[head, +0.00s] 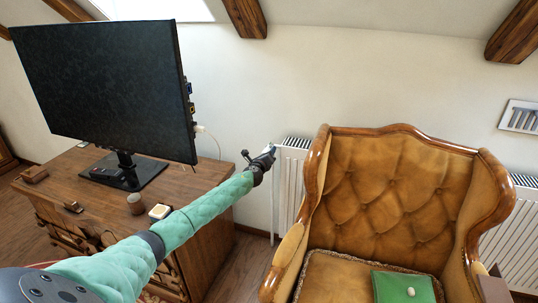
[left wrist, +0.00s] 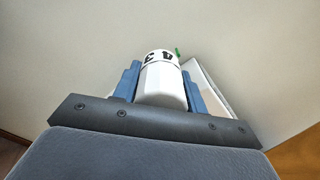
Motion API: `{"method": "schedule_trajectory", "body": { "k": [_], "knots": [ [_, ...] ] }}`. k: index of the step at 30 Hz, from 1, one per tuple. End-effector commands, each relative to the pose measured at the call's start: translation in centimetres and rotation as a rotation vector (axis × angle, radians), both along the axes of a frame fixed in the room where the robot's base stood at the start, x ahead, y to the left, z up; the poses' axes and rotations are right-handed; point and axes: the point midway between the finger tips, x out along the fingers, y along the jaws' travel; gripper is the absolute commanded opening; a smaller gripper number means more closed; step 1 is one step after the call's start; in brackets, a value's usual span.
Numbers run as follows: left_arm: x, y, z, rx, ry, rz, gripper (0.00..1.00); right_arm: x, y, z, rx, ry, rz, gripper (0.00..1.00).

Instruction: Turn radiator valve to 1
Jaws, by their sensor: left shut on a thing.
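The radiator valve (left wrist: 163,84) is a white round knob in the middle of the left wrist view. Black digits that look like an upside-down 3 and 4 show on its band, and a small green mark sits at its upper right. My left gripper (head: 268,153) is at the top left corner of the white radiator (head: 287,185), arm stretched out. In the left wrist view its two blue fingers are on either side of the knob, shut on it. In the head view the knob is too small and covered to read. My right gripper is not in view.
A wooden desk (head: 80,205) with a large black monitor (head: 105,85) is at the left. A narrow floor gap lies between desk and chair.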

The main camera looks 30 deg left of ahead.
Motion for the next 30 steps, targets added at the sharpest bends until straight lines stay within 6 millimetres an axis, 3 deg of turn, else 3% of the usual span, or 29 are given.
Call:
{"method": "schedule_trajectory", "body": {
  "k": [15,16,18,30],
  "knots": [
    [0.0,-0.4,-0.4,0.017,0.008,-0.005,0.19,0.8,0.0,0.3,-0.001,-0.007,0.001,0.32],
    [0.0,-0.4,-0.4,0.017,0.008,-0.005,0.48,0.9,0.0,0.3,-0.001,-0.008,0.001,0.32],
    [0.0,-0.3,-0.4,0.017,0.008,-0.004,0.62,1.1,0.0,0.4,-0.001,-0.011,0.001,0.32],
    [-0.4,-0.2,-0.1,0.017,0.006,-0.001,0.64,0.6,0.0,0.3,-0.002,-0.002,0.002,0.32]
  ]
}}
